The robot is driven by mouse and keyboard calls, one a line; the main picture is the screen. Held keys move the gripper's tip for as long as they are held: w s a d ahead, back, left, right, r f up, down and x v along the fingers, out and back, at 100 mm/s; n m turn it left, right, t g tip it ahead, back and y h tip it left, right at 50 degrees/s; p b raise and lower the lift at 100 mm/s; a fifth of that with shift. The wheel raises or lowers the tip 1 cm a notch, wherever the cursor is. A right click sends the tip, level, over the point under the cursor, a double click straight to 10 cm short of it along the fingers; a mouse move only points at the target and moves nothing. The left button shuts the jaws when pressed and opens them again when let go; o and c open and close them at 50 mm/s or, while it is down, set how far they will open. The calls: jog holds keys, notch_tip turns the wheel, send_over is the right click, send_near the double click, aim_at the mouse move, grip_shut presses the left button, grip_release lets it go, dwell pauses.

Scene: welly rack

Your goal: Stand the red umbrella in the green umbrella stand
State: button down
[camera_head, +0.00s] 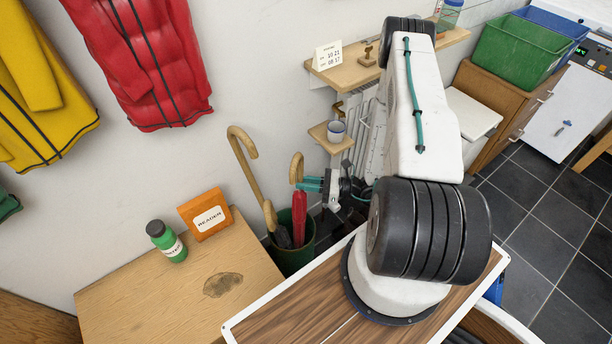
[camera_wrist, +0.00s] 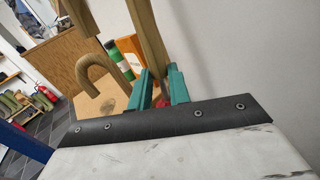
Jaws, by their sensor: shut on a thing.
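The red umbrella (camera_head: 300,218) is upright, with a wooden crook handle at its top. Its lower part goes down within the mouth of the green umbrella stand (camera_head: 295,262), and its tip is hidden. My gripper (camera_head: 308,184) is shut on the umbrella's handle, just above the red cloth. In the wrist view the wooden handle rises between the teal fingers (camera_wrist: 160,88), with a bit of red cloth (camera_wrist: 162,104) below. Whether the red umbrella touches the stand's bottom cannot be seen.
A low wooden bench (camera_head: 150,300) holds a green bottle (camera_head: 167,240) and an orange box (camera_head: 205,214). A small shelf with a mug (camera_head: 336,131) is on the wall behind my gripper.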

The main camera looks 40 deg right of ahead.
notch_tip(320, 180, down, 10)
dwell(0.6)
jog(key=c, duration=1.2)
grip_release()
jog(key=shift+r, duration=0.1)
jog(key=shift+c, duration=0.2)
jog(key=v, duration=0.7)
jog(key=shift+s+d, duration=0.25)
jog(key=shift+d, duration=0.05)
